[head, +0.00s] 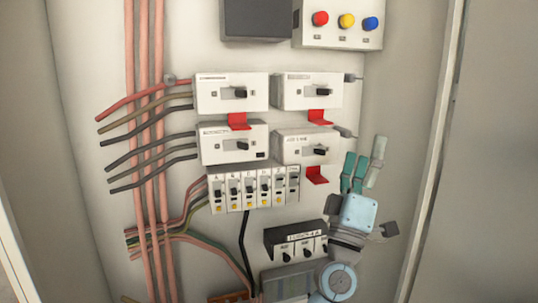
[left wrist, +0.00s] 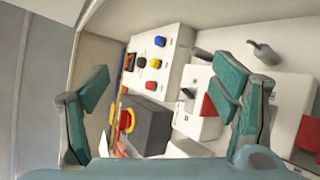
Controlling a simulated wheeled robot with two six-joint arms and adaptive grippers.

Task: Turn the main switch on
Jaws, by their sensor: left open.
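Several white switch boxes with dark handles sit in two rows on the panel: upper left (head: 215,95), upper right (head: 292,93), lower left (head: 218,150) and lower right (head: 290,150). Their labels are too small to read, so I cannot tell which is the main switch. Red tabs (head: 317,117) hang below some of them. My left gripper (head: 364,158) is open and empty, right of and below the lower right box. In the left wrist view its fingers (left wrist: 162,85) are spread apart, with a white box and dark handle (left wrist: 188,93) behind the right finger. My right gripper is out of view.
A row of breakers (head: 247,186) and a black box with knobs (head: 285,243) sit below. A button box (head: 345,35) is above, beside a dark box (head: 257,18). A red knob (left wrist: 126,120) shows in the left wrist view. Copper bars (head: 146,220) and cables run at left.

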